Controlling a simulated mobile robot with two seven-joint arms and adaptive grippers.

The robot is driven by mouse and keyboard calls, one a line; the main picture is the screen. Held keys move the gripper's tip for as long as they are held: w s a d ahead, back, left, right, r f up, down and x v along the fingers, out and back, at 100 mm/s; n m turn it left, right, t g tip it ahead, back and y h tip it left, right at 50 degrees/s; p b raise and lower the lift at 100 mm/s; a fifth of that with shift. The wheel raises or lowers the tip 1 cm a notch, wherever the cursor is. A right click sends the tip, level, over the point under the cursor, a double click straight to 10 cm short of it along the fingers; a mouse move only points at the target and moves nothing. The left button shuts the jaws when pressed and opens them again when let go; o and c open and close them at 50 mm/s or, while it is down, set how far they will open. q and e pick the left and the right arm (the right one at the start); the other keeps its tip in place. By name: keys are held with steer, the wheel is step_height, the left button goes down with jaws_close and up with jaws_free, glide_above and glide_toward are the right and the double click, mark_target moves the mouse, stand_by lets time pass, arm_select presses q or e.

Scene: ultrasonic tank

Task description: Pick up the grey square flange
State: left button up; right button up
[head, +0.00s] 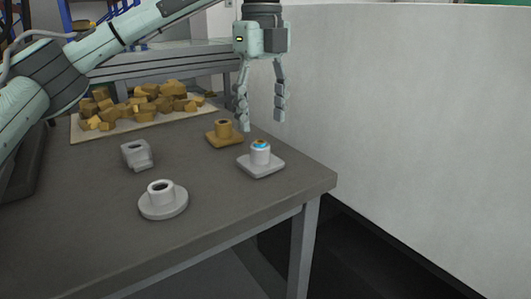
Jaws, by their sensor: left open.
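The grey square flange (261,163) stands upright on the table near its right corner, with a square base and a short round neck. A blue ring and a small orange-brown patch show at the top of its neck. My left gripper (262,118) points straight down with its two fingers apart and nothing between them. In the picture its fingertips are just above the flange's neck; the exact height gap is hard to judge. The flange is almost fully visible. My right gripper is not in view.
A golden-brown square flange (224,138) stands close behind and left of the grey one. A grey round flange (163,204) and a grey block-like part (137,156) stand further left. Several brown blocks (155,97) lie on a pale board at the back. The table (235,210) is clear in front.

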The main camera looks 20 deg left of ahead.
mark_target(260, 141)
arm_select(q)
steer(key=shift+s+a+f, duration=0.1)
steer(key=shift+s+f, duration=0.15)
steer(key=shift+f, duration=0.7)
step_height(260, 141, down, 5)
steer(key=shift+a+f, duration=0.1)
jaws_close()
